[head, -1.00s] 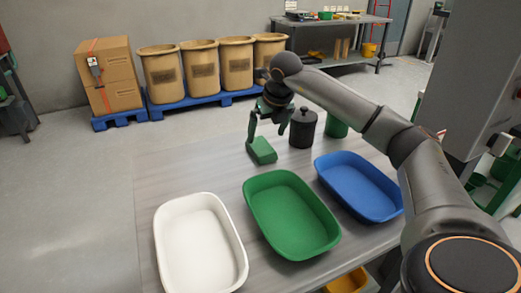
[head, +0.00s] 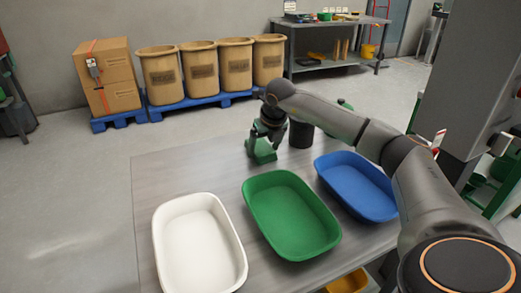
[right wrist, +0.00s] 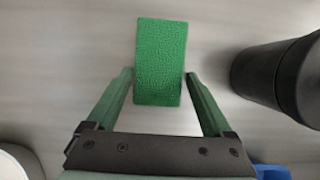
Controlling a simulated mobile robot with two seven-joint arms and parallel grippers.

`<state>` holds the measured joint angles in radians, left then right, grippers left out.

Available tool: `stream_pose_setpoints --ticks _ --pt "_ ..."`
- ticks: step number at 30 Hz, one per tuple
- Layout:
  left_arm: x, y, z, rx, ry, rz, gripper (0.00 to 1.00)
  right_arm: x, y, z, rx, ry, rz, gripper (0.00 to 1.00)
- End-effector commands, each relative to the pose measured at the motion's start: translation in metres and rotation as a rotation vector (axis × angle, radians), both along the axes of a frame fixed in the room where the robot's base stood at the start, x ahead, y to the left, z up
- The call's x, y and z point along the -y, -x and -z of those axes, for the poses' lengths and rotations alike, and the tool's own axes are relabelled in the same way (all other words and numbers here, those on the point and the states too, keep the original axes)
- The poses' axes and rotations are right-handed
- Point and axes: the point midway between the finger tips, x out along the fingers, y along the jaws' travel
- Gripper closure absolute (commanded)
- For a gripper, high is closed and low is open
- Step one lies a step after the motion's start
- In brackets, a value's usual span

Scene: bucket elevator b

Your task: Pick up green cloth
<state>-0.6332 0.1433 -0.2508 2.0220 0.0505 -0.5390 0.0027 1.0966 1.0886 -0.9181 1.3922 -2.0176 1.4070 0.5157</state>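The green cloth (head: 263,157) is a small folded block lying on the grey table, behind the green tray. It also shows in the right wrist view (right wrist: 160,50), lying lengthwise ahead of the gripper. My right gripper (right wrist: 158,76) is open, with one green finger on each side of the cloth's near end. The fingers look close to its sides, and I cannot tell whether they touch it. In the head view the right gripper (head: 261,146) is low over the cloth and hides part of it. My left gripper is in neither view.
A black canister (head: 301,136) stands just right of the cloth, and a green container (head: 345,104) is mostly hidden behind my arm. White (head: 198,245), green (head: 290,215) and blue (head: 356,186) trays stand in front. The table (head: 160,175) left of the cloth is clear.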

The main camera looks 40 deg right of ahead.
Motion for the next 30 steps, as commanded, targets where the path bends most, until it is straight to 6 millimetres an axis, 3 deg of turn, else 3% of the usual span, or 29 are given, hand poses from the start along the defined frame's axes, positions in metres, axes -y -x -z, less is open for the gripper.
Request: stream_pose_setpoints --ticks 2,15,24,30 --pt "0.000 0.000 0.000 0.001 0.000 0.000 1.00 0.000 0.000 0.000 0.000 0.000 0.000 0.25" --pt "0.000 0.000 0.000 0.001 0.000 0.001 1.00 0.000 0.000 -0.001 0.001 0.000 0.000 0.74" --pt "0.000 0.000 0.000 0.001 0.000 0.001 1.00 0.000 0.000 -0.003 0.002 0.000 0.001 0.76" --pt "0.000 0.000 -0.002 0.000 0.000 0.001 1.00 0.000 -0.001 -0.018 0.003 0.000 0.001 0.76"
